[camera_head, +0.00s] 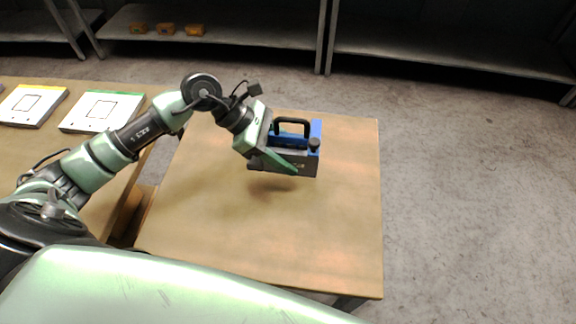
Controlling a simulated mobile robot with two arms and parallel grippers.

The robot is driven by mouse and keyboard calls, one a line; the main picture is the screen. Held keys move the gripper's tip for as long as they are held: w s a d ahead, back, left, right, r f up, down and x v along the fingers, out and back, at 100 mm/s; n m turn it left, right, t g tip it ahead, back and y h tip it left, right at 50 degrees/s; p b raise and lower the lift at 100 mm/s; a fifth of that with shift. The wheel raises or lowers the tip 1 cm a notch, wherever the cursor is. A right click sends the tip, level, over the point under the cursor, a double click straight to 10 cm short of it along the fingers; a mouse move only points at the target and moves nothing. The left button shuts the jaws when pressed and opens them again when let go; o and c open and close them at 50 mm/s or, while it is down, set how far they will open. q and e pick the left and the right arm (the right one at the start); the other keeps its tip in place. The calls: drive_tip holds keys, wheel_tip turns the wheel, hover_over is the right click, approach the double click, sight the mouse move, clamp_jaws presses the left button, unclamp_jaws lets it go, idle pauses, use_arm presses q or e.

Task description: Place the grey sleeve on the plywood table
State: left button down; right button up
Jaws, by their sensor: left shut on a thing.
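The grey sleeve (301,168) is a boxy dark-grey piece with blue parts, a black handle on top and a black knob at its right. My left gripper (281,161) is shut on its left side, with a green finger across its front. The sleeve is over the far half of the plywood table (240,236). A soft shadow on the wood below and left of it suggests that it hangs a little above the top. The fingers partly hide its left end. My right gripper is out of view.
A second wooden table (103,197) at the left carries a green-edged panel (103,110) and a yellow-edged panel (32,104). Shelves (245,31) with small orange boxes stand at the back. The plywood top is otherwise clear.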

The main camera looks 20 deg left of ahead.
use_arm(q)
wheel_tip(320, 180, down, 5)
drive_tip(key=shift+f+p, duration=0.1)
drive_tip(key=shift+p, duration=0.2)
drive_tip(key=shift+f, duration=0.15)
drive_tip(key=shift+f, duration=0.15)
drive_tip(key=c, duration=0.6)
unclamp_jaws()
drive_tip(key=shift+f, duration=0.1)
